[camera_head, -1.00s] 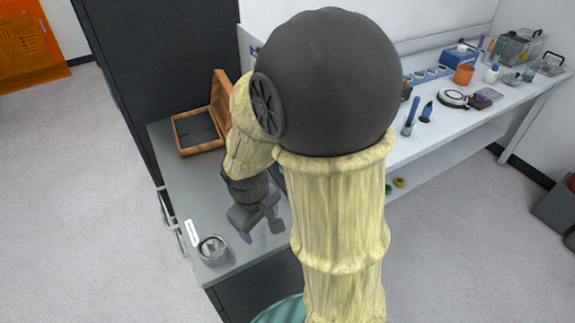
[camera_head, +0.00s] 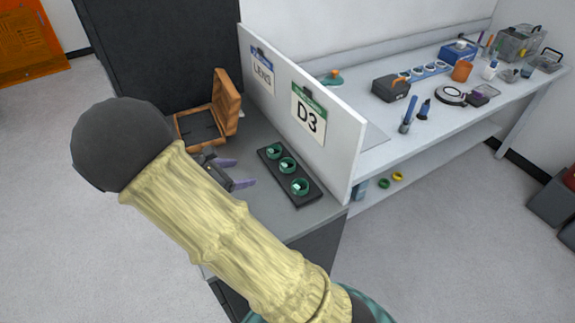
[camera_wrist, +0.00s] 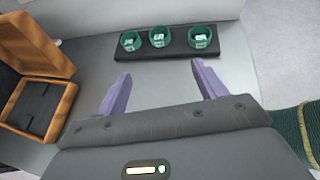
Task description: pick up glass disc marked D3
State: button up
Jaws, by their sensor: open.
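Three green round holders with small white labels stand in a row on a black tray (camera_head: 311,197): far (camera_head: 274,151), middle (camera_head: 287,165) and near (camera_head: 300,187). The labels are too small to read, so I cannot tell which one, if any, is marked D3. A "D3" sign (camera_head: 309,115) hangs on the white divider beside the tray. In the wrist view the holders (camera_wrist: 130,41), (camera_wrist: 158,37), (camera_wrist: 201,37) are ahead of my fingertips. My gripper (camera_head: 238,172) is open and empty, left of the tray; its purple fingers also show in the wrist view (camera_wrist: 160,70).
An open wooden case (camera_head: 203,127) stands on the grey cabinet top behind my gripper. The white divider (camera_head: 345,150) rises right of the tray, bearing a "LENS" sign (camera_head: 262,70). A white bench (camera_head: 425,130) with instruments lies beyond it. My arm hides the cabinet's front left.

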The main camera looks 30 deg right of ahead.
jog(key=p, duration=0.1)
send_near(284, 166)
jog(key=x, duration=0.4)
jog(key=shift+f, duration=0.15)
jog(key=shift+w+d, duration=0.1)
jog(key=p+x, duration=0.1)
jog(key=x, duration=0.4)
dwell(0.5)
jog(key=c, duration=1.1)
